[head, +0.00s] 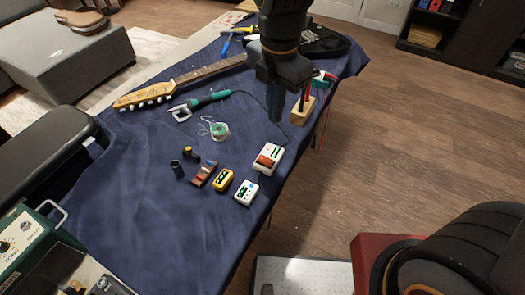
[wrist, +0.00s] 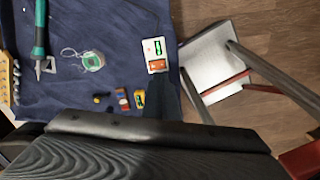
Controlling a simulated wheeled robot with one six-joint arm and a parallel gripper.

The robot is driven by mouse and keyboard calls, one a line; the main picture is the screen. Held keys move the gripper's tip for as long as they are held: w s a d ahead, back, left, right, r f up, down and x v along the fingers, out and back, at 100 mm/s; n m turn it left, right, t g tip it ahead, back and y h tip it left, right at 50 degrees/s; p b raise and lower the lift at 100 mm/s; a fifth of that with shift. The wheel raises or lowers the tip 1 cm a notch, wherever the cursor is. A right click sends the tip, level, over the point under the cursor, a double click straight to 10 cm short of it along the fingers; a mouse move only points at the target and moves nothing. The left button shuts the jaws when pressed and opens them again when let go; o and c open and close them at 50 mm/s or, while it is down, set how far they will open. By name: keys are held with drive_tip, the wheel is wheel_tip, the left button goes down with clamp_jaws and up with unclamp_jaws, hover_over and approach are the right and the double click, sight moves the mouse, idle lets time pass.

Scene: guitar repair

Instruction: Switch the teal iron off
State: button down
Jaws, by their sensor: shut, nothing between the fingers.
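The teal iron (head: 208,102) lies on the dark blue cloth with its tip in a small metal rest; it also shows at the left of the wrist view (wrist: 40,38). A thin dark cord runs from its handle towards a white box (head: 275,150). That box has an orange-red switch (head: 266,161) and a green display; in the wrist view the switch (wrist: 155,66) is near the middle. I cannot tell which way the switch is tipped. My gripper (head: 274,118) is shut and empty, pointing down above the cloth, just behind the white box in the head view.
A second white box (head: 245,192), a yellow box (head: 224,180) and a brown striped block (head: 204,174) stand near the switch box. A solder spool (head: 219,131), a guitar neck (head: 180,85) and a wooden tool block (head: 302,108) are around.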

drive_tip(key=a+n, duration=0.2)
drive_tip(key=n, duration=0.1)
drive_tip(key=shift+s+a+f+n, duration=0.15)
drive_tip(key=shift+s+a+n, duration=0.15)
drive_tip(key=shift+a, duration=0.1)
drive_tip(key=shift+d, duration=0.15)
drive_tip(key=shift+s+d+r+p, duration=0.2)
drive_tip(key=shift+s+d+p, duration=0.1)
drive_tip(key=shift+d, duration=0.3)
wheel_tip(320, 180, up, 14)
drive_tip(key=d+p, duration=0.1)
drive_tip(key=p, duration=0.1)
drive_tip(key=shift+s+d, duration=0.3)
drive_tip(key=shift+d, duration=0.1)
drive_tip(key=shift+f, duration=0.1)
